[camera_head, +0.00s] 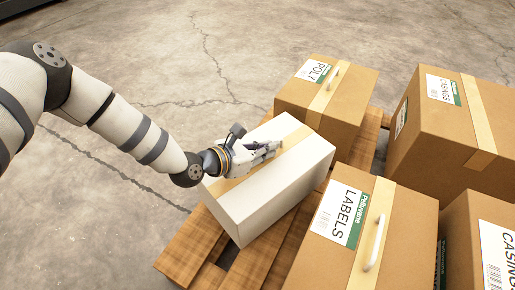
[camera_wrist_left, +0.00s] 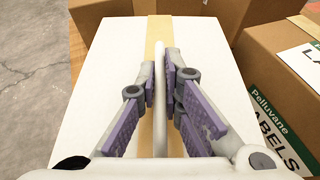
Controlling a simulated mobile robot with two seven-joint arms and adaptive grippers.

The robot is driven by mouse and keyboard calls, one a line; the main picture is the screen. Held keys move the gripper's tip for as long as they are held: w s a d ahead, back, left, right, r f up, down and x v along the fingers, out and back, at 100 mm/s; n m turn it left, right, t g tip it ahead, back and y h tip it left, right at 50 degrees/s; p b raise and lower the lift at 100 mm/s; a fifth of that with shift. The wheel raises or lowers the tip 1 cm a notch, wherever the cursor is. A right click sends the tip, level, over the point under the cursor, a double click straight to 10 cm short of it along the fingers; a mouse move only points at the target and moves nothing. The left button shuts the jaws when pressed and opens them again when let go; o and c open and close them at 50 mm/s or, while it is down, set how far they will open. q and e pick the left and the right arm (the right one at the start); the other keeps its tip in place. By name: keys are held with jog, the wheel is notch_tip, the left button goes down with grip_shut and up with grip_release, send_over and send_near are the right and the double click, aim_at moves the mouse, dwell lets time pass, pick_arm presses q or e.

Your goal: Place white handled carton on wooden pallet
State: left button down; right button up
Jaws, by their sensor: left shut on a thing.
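The white carton (camera_head: 270,195) sits at the left part of the wooden pallet (camera_head: 190,245) in the head view, beside the brown boxes. Its top, with a tan tape strip, also shows in the left wrist view (camera_wrist_left: 95,95). My left gripper (camera_head: 277,148) is over the carton's top. In the left wrist view my left gripper (camera_wrist_left: 160,80) has its purple-padded fingers on both sides of the white handle (camera_wrist_left: 159,110), shut on it. The carton looks upright; its underside is hidden, so I cannot tell whether it bears fully on the slats. My right gripper is not in view.
A brown POLY box (camera_head: 325,95) stands behind the carton, and a brown LABELS box (camera_head: 345,230) with a white handle stands close at its right. Brown CASINGS boxes (camera_head: 445,125) stand farther right. Cracked concrete floor (camera_head: 100,180) is clear at the left.

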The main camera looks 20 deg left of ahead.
pick_arm(q)
jog(key=shift+w+d+f+b, duration=0.2)
jog(key=shift+w+f+b, duration=0.1)
jog(key=shift+w+f, duration=0.1)
notch_tip(320, 180, down, 3)
jog(key=shift+w+f+b, duration=0.1)
jog(key=shift+b, duration=0.8)
jog(key=shift+r, duration=0.2)
jog(key=shift+f, duration=0.15)
jog(key=c, duration=1.7)
grip_release()
jog(key=shift+f, duration=0.1)
